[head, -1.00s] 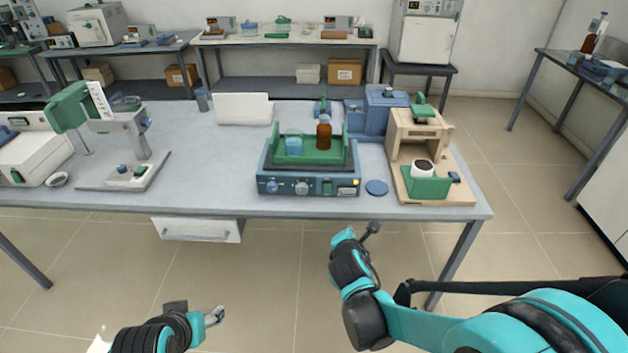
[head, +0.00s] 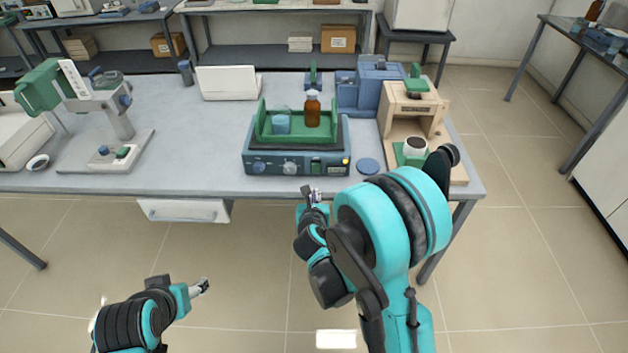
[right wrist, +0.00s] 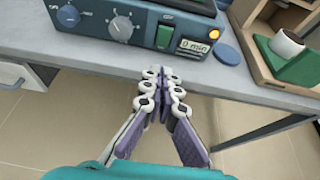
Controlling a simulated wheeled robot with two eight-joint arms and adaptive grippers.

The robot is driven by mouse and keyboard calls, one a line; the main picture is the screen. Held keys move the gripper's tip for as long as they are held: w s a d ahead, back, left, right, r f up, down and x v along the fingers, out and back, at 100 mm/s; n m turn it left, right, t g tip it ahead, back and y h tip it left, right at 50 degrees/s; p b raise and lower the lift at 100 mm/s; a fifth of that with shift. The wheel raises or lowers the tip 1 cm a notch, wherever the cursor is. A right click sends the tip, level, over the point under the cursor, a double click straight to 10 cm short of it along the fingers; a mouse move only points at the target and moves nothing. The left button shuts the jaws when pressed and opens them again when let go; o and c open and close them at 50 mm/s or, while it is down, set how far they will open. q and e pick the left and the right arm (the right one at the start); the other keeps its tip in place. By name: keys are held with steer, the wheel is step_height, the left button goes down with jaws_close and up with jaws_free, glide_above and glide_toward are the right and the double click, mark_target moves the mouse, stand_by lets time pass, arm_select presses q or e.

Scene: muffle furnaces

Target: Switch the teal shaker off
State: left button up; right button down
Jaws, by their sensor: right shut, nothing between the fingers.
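The teal shaker (head: 268,164) stands at the table's front edge, with a green tray (head: 340,122) on top. Its front panel has two knobs, a green rocker switch (head: 316,166) and a small display. The right wrist view shows this switch (right wrist: 164,37), the display (right wrist: 194,47) reading 0 min, and a lit orange lamp (right wrist: 214,33). My right gripper (head: 312,192) is shut and empty, just in front of and below the panel, apart from it. Its fingertips (right wrist: 161,78) point toward the switch area. My left gripper (head: 202,287) hangs low, away from the table; its jaws are too small to read.
A brown bottle (head: 312,108) and a beaker (head: 281,122) stand in the tray. A blue disc (head: 368,166) lies right of the shaker, beside a wooden stand (head: 412,110). A drawer (head: 184,211) hangs under the table.

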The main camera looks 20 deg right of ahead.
steer(key=b, duration=0.3)
glide_toward(314, 168)
step_height(314, 168, down, 4)
steer(key=w, duration=0.2)
steer(key=shift+w+d+r+b, duration=0.2)
steer(key=shift+w+d, duration=0.2)
steer(key=shift+w, duration=0.15)
steer(key=shift+w+d+r+b, duration=0.2)
steer(key=shift+w+d, duration=0.15)
steer(key=shift+w, duration=0.2)
steer(key=shift+w+d+r, duration=0.15)
steer(key=shift+w+r, duration=0.05)
steer(key=shift+w, duration=0.45)
steer(key=shift+r, duration=0.1)
